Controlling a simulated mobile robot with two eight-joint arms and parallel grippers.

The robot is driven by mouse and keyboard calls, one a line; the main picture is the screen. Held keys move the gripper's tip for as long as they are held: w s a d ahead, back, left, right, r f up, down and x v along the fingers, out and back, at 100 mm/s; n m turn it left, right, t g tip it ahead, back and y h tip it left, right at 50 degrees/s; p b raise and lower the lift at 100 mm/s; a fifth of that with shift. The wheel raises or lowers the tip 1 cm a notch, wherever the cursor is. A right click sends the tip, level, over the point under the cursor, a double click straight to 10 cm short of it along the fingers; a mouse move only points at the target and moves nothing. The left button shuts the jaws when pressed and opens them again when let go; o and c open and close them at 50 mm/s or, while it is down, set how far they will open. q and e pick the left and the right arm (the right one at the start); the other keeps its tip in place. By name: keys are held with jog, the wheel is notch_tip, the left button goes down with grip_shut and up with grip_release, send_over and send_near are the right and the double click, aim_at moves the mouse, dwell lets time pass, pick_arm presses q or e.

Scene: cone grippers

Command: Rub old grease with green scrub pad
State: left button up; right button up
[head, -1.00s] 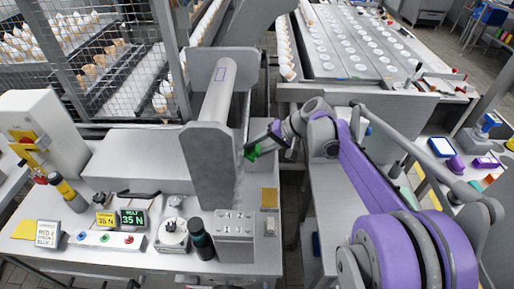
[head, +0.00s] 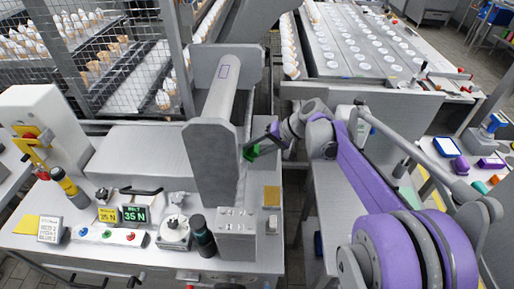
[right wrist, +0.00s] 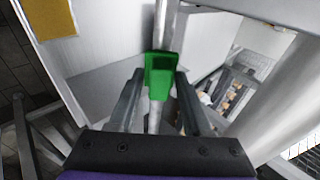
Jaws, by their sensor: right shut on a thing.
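The green scrub pad (right wrist: 161,75) sits between the two fingers of my right gripper (right wrist: 160,95) in the right wrist view. The gripper is shut on it. In the head view the green pad (head: 251,153) shows at the tip of my right gripper (head: 262,146), beside the right side of the grey upright plate. In the wrist view a thin light rod runs behind the pad. I cannot tell whether the pad touches it. I cannot make out the old grease in either view. My left gripper is not in view.
The grey upright plate (head: 212,165) and a roller (head: 220,90) stand close left of the gripper. The bench (head: 120,255) holds a control box, a dark bottle (head: 202,236) and displays. A yellow-brown pad (head: 272,197) lies at its right. A wire cage (head: 110,60) stands behind.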

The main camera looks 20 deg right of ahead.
jog(key=shift+w+d+p, duration=0.1)
jog(key=shift+w+d, duration=0.2)
jog(key=shift+w, duration=0.3)
jog(key=shift+w+d+p, duration=0.15)
jog(key=shift+w+d, duration=0.1)
jog(key=shift+w, duration=0.4)
jog(key=shift+w+d+p, duration=0.1)
jog(key=shift+w+d, duration=0.2)
jog(key=shift+w, duration=0.3)
jog(key=shift+f, duration=0.1)
jog(key=shift+s+a+f, duration=0.1)
jog(key=shift+s+a, duration=0.25)
jog(key=shift+s, duration=0.25)
jog(key=shift+s+a+f, duration=0.1)
jog(key=shift+s+a, duration=0.25)
jog(key=shift+s, duration=0.3)
jog(key=shift+s+a, duration=0.35)
jog(key=shift+s, duration=0.25)
jog(key=shift+s+d+r, duration=0.1)
jog(key=shift+d+r, duration=0.15)
jog(key=shift+r, duration=0.3)
jog(key=p+v, duration=0.1)
jog(key=v, duration=0.1)
jog(key=p+v, duration=0.1)
jog(key=v, duration=0.1)
jog(key=shift+w+d+r, duration=0.1)
jog(key=shift+w+d, duration=0.2)
jog(key=shift+s+d+r, duration=0.1)
jog(key=shift+d+r, duration=0.05)
jog(key=shift+d, duration=0.05)
